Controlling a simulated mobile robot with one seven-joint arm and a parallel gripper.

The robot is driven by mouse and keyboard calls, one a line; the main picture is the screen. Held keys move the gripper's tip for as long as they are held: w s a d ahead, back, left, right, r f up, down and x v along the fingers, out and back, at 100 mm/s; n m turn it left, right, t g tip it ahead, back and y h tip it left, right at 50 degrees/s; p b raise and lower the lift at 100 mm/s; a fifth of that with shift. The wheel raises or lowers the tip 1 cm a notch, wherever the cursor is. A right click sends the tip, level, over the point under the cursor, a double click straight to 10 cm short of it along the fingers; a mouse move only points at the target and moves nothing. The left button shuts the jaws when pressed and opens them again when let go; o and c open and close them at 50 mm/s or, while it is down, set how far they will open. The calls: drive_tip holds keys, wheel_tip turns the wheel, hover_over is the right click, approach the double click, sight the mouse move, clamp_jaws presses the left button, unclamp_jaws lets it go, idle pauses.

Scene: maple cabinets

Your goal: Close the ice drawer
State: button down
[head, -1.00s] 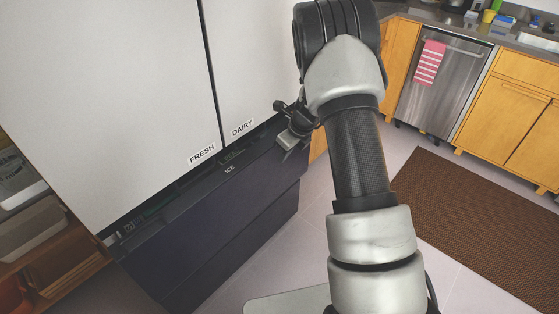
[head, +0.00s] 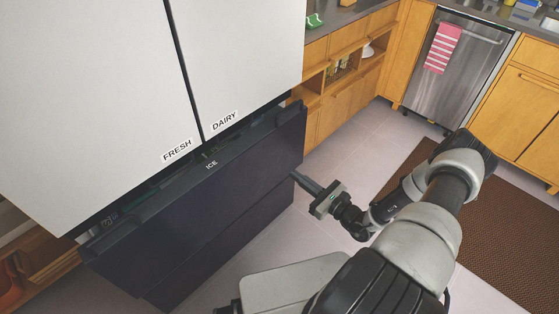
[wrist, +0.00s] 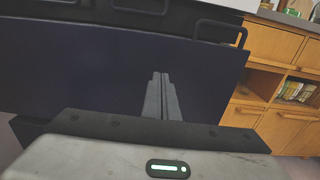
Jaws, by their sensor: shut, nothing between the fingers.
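The ice drawer (head: 215,185) is the dark upper drawer under the white fridge doors, with an "ICE" label on its top edge. It stands a little way out from the doors, and a dark gap shows along its top. Its dark front also fills the middle of the wrist view (wrist: 90,70). My gripper (head: 297,177) is shut and empty, close to the right part of the drawer front and pointing at it. In the wrist view the closed fingers (wrist: 161,80) lie in front of the drawer face. I cannot tell whether they touch it.
A second dark drawer (head: 225,240) sits below. White doors labelled FRESH (head: 90,90) and DAIRY (head: 245,60) are above. Wooden cabinets (head: 345,100) stand to the right, with a steel dishwasher (head: 450,85) beyond. A brown mat (head: 500,225) lies on the floor at right.

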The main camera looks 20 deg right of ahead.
sight(262, 152)
drive_tip(key=b+x, duration=0.1)
drive_tip(key=x, duration=1.2)
drive_tip(key=shift+w+a, duration=0.15)
drive_tip(key=shift+a, duration=0.1)
drive_tip(key=b+x, duration=0.1)
drive_tip(key=x, duration=0.2)
drive_tip(key=shift+w+a+f, duration=0.1)
drive_tip(key=shift+w+a, duration=0.15)
drive_tip(key=shift+w, duration=0.2)
